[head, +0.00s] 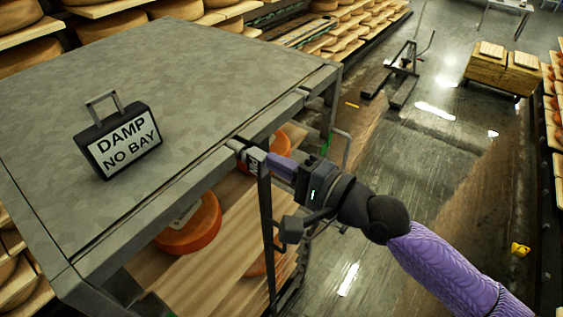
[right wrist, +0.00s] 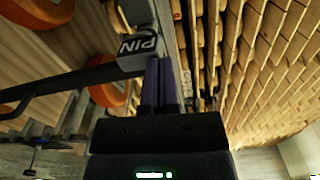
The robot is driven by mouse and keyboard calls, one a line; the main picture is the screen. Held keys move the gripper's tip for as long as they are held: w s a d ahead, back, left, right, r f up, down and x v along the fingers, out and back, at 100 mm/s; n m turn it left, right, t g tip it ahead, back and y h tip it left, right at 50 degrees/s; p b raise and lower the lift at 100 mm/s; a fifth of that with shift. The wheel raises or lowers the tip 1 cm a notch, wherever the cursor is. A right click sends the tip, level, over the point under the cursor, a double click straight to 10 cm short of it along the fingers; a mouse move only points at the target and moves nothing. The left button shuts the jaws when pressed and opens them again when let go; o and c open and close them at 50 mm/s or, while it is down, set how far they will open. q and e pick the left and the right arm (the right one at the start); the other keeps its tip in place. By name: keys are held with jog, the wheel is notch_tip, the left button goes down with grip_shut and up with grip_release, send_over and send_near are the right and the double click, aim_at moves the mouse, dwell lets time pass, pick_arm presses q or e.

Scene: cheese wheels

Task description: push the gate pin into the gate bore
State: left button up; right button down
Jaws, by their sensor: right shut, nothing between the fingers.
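The gate pin's grey block (head: 254,160), with a label on it, sits at the front edge of the grey-topped rack, at the top of a dark upright. My right gripper (head: 270,162) is shut and empty. Its purple fingertips (right wrist: 161,62) are at the block's outer end, touching it or very close; I cannot tell which. The gate bore is not distinguishable, and how deep the pin sits cannot be seen. My left gripper is not in view.
A black sign (head: 120,140) reading "DAMP NO BAY" stands on the rack top (head: 200,75). Orange cheese wheels (head: 190,225) lie on the wooden shelf below. A dark handle (head: 292,228) juts out under my gripper. Open floor (head: 450,150) lies to the right, with shelving beyond.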

jog(key=shift+w+a, duration=0.15)
jog(key=shift+a, duration=0.05)
jog(key=b+v, duration=0.9)
jog(key=v, duration=0.4)
